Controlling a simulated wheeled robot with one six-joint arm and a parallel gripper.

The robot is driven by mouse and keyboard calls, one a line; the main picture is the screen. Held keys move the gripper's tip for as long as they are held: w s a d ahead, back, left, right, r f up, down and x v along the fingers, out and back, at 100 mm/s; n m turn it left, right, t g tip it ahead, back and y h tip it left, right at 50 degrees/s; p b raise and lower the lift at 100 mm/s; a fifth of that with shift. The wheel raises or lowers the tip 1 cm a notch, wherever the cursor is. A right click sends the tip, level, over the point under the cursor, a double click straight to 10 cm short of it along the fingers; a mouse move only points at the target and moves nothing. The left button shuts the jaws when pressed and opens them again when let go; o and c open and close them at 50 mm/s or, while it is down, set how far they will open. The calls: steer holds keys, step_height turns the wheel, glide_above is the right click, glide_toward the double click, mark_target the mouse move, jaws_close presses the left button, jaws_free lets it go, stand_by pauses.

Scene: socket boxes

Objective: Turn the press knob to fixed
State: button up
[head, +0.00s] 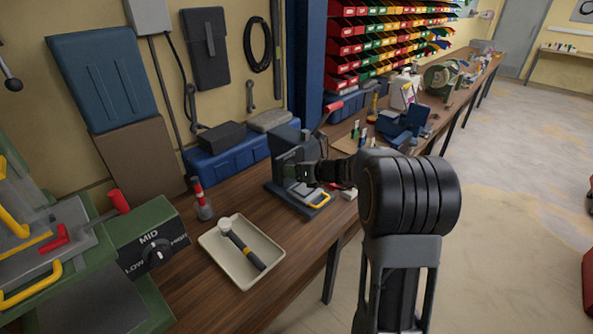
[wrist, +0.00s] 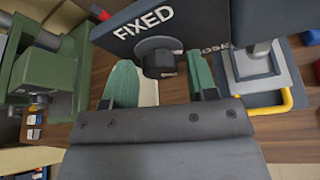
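The press (head: 284,148) is a dark blue-grey machine on the wooden bench, with a yellow handle low at its front. In the wrist view its panel (wrist: 205,22) bears the word FIXED at the upper left and a partly hidden label ending in OSE at the right. The black press knob (wrist: 160,62) lies between these words; I cannot tell which one it points to. My gripper (wrist: 161,82) is open, with one green finger on each side of the knob and visible gaps. In the head view my gripper (head: 308,173) is at the press front and hides the knob.
A green machine (head: 150,232) with a LOW, MID, HIGH knob stands at the left. A tray (head: 272,255) holding a hammer lies between it and the press. A red-and-grey tool (head: 202,200) stands behind the tray. A blue toolbox (head: 225,158) is behind the press. Open floor lies right.

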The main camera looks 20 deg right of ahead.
steer(key=c, duration=0.7)
steer(key=shift+c, duration=0.2)
steer(key=shift+f+b, duration=0.1)
steer(key=shift+b, duration=0.25)
steer(key=n+t+h+b, duration=0.2)
steer(key=n+b, duration=0.4)
steer(key=b, duration=0.7)
steer(key=n+t+h+b, duration=0.2)
steer(key=n+b, duration=0.4)
steer(key=b, duration=0.8)
steer(key=n+t+h+b, duration=0.2)
steer(key=n+b, duration=0.4)
steer(key=b, duration=0.7)
steer(key=shift+s+a+f+t+b, duration=0.2)
steer(key=shift+a+f+t+b, duration=0.15)
steer(key=shift+t, duration=0.45)
steer(key=shift+r, duration=0.15)
